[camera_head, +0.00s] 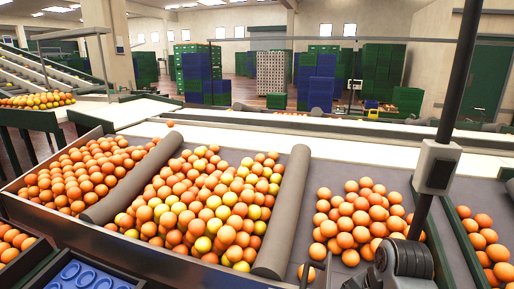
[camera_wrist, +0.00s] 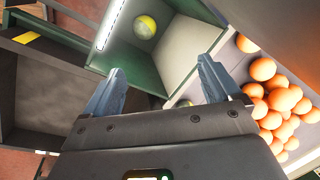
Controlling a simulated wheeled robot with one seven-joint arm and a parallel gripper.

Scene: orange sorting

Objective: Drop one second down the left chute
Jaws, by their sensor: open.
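In the wrist view my gripper (camera_wrist: 160,78) is open, with nothing between its two blue-grey fingers. Beyond the fingertips a yellow-green fruit (camera_wrist: 145,27), apart from the fingers, shows inside a green-walled opening (camera_wrist: 118,52) with a pale side panel. I cannot tell from this view whether this opening is the left chute. In the head view a middle pile of mixed orange and yellow-green fruit (camera_head: 205,205) lies on the sorting table; my gripper is not clearly visible there.
Grey rounded dividers (camera_head: 284,213) separate the piles. An all-orange pile (camera_head: 357,222) lies to the right, and another pile (camera_head: 85,172) to the left. Pale conveyor belts (camera_head: 260,140) run behind. In the wrist view several oranges (camera_wrist: 277,98) lie at the right, beside a dark wall.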

